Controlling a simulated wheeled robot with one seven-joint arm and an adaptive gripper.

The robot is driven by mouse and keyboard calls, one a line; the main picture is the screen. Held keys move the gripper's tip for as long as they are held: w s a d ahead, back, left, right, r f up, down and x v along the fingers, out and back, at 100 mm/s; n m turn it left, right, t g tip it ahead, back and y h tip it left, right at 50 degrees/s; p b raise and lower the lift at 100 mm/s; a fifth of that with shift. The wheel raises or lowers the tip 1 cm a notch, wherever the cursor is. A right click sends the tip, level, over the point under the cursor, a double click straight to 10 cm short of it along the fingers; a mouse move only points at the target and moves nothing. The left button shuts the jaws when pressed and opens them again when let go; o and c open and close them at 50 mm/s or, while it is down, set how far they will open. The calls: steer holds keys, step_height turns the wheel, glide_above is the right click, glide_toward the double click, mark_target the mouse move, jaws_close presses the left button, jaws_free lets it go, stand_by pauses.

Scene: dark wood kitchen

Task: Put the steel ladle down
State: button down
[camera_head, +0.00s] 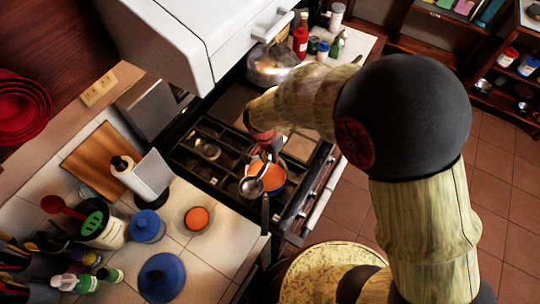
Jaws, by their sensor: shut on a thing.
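The steel ladle (251,187) shows its round bowl at the left rim of a blue pot (282,190) with orange contents. I cannot tell whether the bowl touches the rim or hangs above it. My gripper (266,158) is over the pot, shut on the upper part of the ladle. My arm comes in from the right and partly hides the grip. The pot stands on the stove grate (208,172), with a dark handle pointing towards the front.
The tiled counter left of the stove holds a bowl with orange contents (197,218), a blue jar (147,226), a blue lid (163,277) and a utensil holder (103,228). Bare tiles lie around the bowl. A steel pot (271,65) stands behind. The white hood (190,40) overhangs.

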steer(key=shift+f, duration=0.1)
steer(key=c, duration=1.8)
jaws_free()
steer(key=shift+c, duration=0.2)
steer(key=shift+o, duration=0.5)
